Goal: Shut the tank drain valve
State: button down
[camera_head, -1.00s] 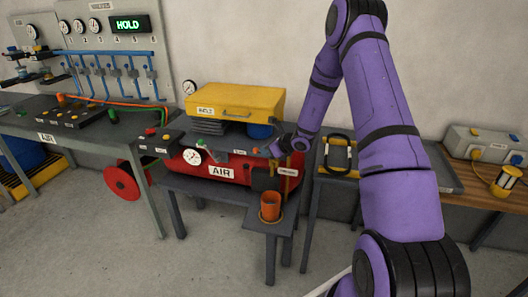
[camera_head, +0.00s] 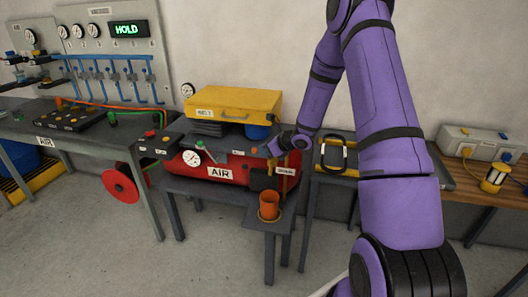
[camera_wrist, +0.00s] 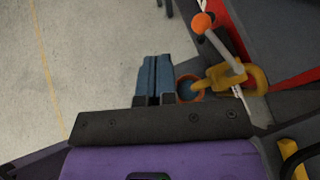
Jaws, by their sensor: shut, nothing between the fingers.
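The red air tank (camera_head: 236,172) sits on a dark stand, with a white label (camera_head: 286,171) at its right end. In the wrist view, the yellow drain valve (camera_wrist: 258,80) is right of my gripper (camera_wrist: 155,60). Its pale lever (camera_wrist: 226,54) slants up-left to an orange knob (camera_wrist: 203,22). My blue-grey fingers are together, empty and apart from the lever. The orange cup (camera_wrist: 190,90) is partly hidden just right of the fingers; it also stands in the head view (camera_head: 268,206). My arm's end is beside the tank in the head view, with the fingertips hard to make out.
The cup stands on a low dark shelf (camera_head: 258,226). A yellow case (camera_head: 235,102) is above the tank. A black-handled item (camera_head: 335,155) lies on the table to the right. A red reel (camera_head: 124,184) hangs at left. The floor in front is clear.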

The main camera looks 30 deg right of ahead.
jog(key=s+a+r, duration=0.2)
jog(key=s+r, duration=0.1)
jog(key=s, duration=0.1)
jog(key=shift+s+a+r, duration=0.2)
jog(key=shift+s+a, duration=0.05)
jog(key=shift+a, duration=0.1)
dwell(0.3)
jog(key=s+a+r+n+g+y, duration=0.1)
jog(key=s+a+r+n+g, duration=0.1)
jog(key=s+a+r+n, duration=0.7)
jog(key=s+a+r+n+g+y, duration=0.1)
jog(key=s+a+r+n+g, duration=0.3)
jog(key=r+n, duration=0.55)
jog(key=s+d+r+n+h, duration=0.1)
jog(key=s+r+n+h, duration=0.2)
jog(key=s, duration=0.8)
jog(key=s+d+r+n+t+h, duration=0.1)
jog(key=s+r+n+h, duration=0.3)
jog(key=s+r+n, duration=0.3)
jog(key=s+n, duration=0.1)
jog(key=s, duration=0.3)
jog(key=shift+s+d+t+h, duration=0.3)
jog(key=shift+s, duration=0.05)
jog(key=shift+w+n, duration=0.1)
jog(key=shift+n, duration=0.15)
